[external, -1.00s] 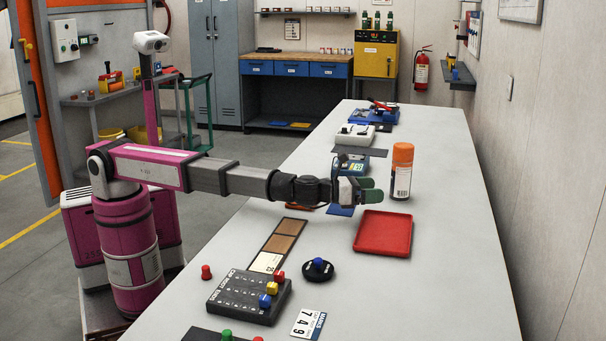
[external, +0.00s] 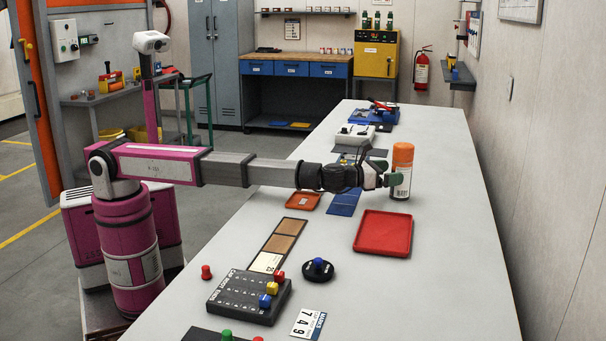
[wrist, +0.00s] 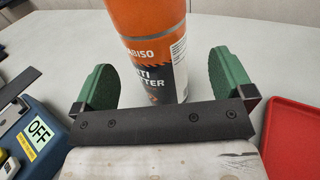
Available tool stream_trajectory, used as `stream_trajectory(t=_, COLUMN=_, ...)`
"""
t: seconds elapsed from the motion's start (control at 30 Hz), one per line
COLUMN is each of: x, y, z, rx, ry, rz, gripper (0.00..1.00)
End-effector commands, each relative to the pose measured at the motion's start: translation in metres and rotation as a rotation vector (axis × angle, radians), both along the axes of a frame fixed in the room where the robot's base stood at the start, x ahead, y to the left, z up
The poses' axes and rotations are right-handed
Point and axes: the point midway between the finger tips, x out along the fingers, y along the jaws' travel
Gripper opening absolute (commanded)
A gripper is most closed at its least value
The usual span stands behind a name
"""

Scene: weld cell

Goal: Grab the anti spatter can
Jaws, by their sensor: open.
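The anti spatter can (external: 402,158) is an upright cylinder with an orange top and a pale, printed lower part, standing on the grey table. In the wrist view the can (wrist: 152,45) rises between and just ahead of the two green finger pads, its top cut off by the frame. My gripper (external: 390,172) is open, level with the can's lower body. In the wrist view my gripper (wrist: 160,82) has one pad on each side of the can, with a gap visible on both sides. The can's far side is hidden.
A red tray (external: 358,232) lies on the table nearer the camera, and its edge (wrist: 290,135) shows right of my gripper in the wrist view. A blue device with an OFF label (wrist: 38,135) is at left. A white box (external: 352,134) stands farther back. Table right of the can is clear.

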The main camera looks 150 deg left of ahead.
Motion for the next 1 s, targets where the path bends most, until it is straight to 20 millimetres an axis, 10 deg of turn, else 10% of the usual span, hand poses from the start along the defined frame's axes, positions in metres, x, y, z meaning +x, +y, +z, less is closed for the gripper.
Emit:
stream_trajectory(t=0.57, x=0.009, y=0.044, z=0.003, rx=0.0, ry=0.0, rz=0.0, gripper=0.99)
stream_trajectory(t=0.77, x=0.009, y=0.044, z=0.003, rx=0.0, ry=0.0, rz=0.0, gripper=0.36)
stream_trajectory(t=1.0, x=0.009, y=0.044, z=0.003, rx=0.0, ry=0.0, rz=0.0, gripper=0.36)
